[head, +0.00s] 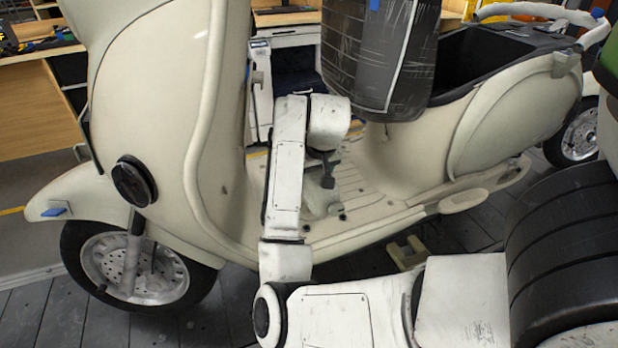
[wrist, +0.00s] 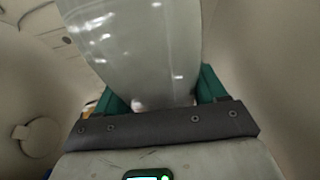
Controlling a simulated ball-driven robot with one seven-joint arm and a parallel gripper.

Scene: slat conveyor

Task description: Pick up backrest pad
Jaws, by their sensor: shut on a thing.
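The backrest pad (wrist: 135,45) appears in the wrist view as a pale grey piece under shiny clear film. It runs from between my green fingertips up past the top edge of the picture. My gripper (wrist: 160,98) is shut on it, with one finger on each side. In the head view my gripper (head: 327,178) points down into the scooter's footwell, and a pale wrapped shape, seemingly the pad (head: 318,200), shows at its fingers. My forearm hides part of it. I cannot tell whether it touches the floorboard.
A cream scooter (head: 150,80) surrounds my gripper, its leg shield left and body right. The floorboard (head: 375,200) lies below. A dark film-wrapped seat (head: 375,55) stands tilted up close above my wrist. An open under-seat bin (head: 480,60) is behind. A bench (head: 35,110) stands at left.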

